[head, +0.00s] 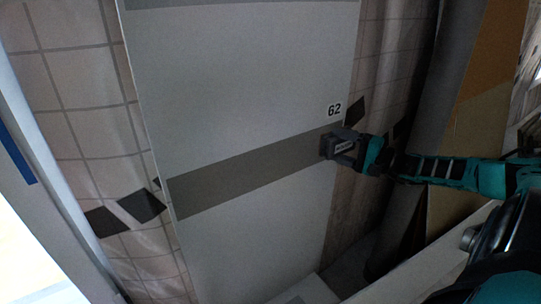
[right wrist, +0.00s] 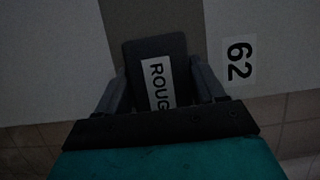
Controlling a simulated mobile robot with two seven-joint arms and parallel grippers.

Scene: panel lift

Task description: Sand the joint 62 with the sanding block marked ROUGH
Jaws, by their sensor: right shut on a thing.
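The joint 62 is a darker grey band (head: 235,176) across a pale panel (head: 240,75), with a white label 62 (head: 334,110) above its right end. The label also shows in the right wrist view (right wrist: 239,61). My right gripper (head: 343,146) is at the right end of the band, shut on a dark grey sanding block (right wrist: 155,60). My left gripper is not in view.
A tiled wall (head: 85,90) with dark diamond tiles stands behind the panel. A brown board (head: 480,120) leans at the right, near my right arm. Another grey band crosses the panel near the top of the head view.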

